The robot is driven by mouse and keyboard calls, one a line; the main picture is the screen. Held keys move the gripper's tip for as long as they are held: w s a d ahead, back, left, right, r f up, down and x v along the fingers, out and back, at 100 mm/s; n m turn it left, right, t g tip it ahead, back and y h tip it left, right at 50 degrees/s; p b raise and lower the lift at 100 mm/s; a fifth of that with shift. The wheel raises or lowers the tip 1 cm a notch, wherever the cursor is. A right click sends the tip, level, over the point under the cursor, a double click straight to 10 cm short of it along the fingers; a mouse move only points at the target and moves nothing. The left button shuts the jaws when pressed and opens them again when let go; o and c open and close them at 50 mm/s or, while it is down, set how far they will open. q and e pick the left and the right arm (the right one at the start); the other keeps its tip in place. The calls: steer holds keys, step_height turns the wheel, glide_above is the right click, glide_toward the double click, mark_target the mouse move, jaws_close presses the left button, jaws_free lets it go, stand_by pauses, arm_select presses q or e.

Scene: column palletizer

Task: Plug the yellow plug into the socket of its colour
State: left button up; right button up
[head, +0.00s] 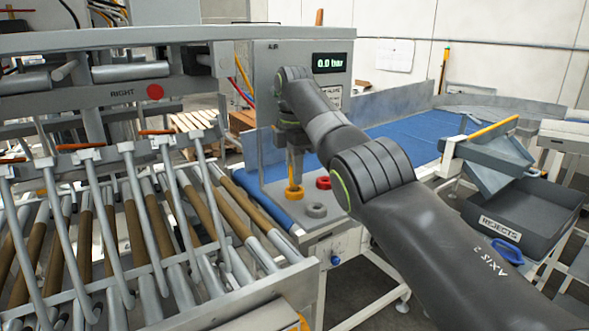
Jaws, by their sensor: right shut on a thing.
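My right gripper (295,170) points down over the panel in the middle of the head view, under the display box. Its fingers are shut on the yellow plug (293,184), of which only a small part shows below them. The plug is directly at the yellow ring-shaped socket (294,195); I cannot tell whether it sits in it or just above. A red socket (323,183) and a grey socket (316,210) lie beside it, both free on top. My left gripper is not in view.
The grey panel (270,178) carries the sockets. Behind it stands the box with a display (328,63) reading 0.0 bar. A roller rack with metal bars (130,220) fills the left. A blue conveyor (420,130) and a rejects bin (535,215) are at right.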

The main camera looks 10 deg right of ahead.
steer(key=shift+f+b, duration=0.4)
steer(key=shift+f, duration=0.15)
stand_by(0.7)
steer(key=o, duration=1)
